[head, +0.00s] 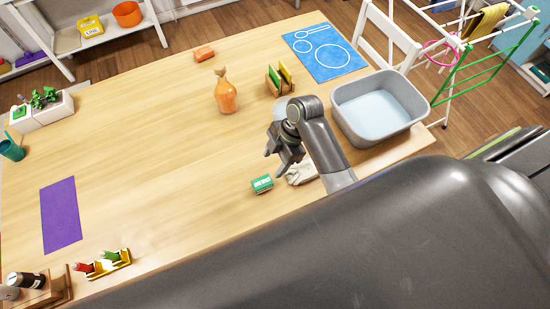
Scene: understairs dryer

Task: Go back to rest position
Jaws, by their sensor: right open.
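My right gripper (280,166) hangs over the right part of the wooden table (150,150), its fingers apart and nothing visible between them. It is above and just right of a small green box (262,184). A white cloth (301,173) lies beside the box, partly covered by my right arm. My left gripper does not show in the head view.
A grey basin (345,95) stands right of my arm, with a blue mat (325,53) behind it. An orange bottle (226,93) and a wooden holder (279,80) stand farther back. A purple mat (60,216) lies left. The table's middle is clear.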

